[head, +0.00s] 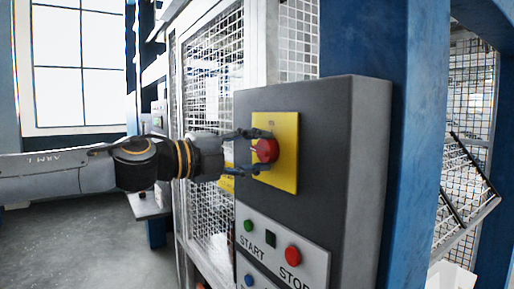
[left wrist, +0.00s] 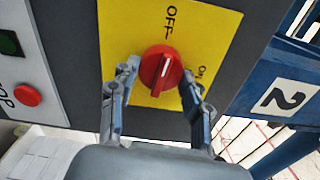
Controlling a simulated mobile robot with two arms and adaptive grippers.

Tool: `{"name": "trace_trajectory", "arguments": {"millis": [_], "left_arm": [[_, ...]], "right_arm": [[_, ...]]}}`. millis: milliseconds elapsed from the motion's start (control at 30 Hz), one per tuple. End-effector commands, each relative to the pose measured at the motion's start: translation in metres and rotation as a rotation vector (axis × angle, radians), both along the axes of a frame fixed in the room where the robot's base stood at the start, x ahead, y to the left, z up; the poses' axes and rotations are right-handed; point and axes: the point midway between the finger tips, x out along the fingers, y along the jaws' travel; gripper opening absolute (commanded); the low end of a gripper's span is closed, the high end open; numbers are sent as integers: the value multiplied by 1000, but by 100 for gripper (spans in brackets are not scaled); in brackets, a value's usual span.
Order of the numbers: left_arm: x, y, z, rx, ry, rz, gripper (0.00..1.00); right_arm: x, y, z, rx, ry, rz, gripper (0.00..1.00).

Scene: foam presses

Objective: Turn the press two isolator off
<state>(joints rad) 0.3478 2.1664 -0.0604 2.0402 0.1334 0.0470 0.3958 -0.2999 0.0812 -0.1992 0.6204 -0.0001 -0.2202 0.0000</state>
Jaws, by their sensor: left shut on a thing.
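The isolator is a red rotary knob (head: 265,150) on a yellow plate (head: 288,172), on the upper front of a dark grey control box (head: 330,180). In the left wrist view the knob (left wrist: 160,72) shows a ridge with a white mark aimed roughly at the OFF label; ON is off to the right. My left gripper (head: 256,151) comes in from the left and is shut on the knob. Its fingertips (left wrist: 158,73) sit on either side of the knob. My right gripper is in neither view.
Below the plate is a panel (head: 258,226) with START and STOP buttons. A white mesh guard (head: 210,100) stands behind my left gripper. A blue post (head: 405,150) rises to the right of the box; a white "2" sign (left wrist: 283,98) is on blue framing.

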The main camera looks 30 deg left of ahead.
Motion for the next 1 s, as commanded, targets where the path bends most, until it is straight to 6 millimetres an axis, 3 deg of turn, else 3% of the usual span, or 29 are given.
{"name": "trace_trajectory", "arguments": {"millis": [300,833,867,967,1000], "left_arm": [[0,0,1,-106,43,1,16],[0,0,0,-126,52,1,16],[0,0,0,-126,52,1,52],[0,0,0,-126,52,1,71],[0,0,0,-126,52,1,71]], "right_arm": [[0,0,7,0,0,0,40],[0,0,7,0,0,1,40],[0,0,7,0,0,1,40],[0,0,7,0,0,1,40],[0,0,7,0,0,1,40]]}}
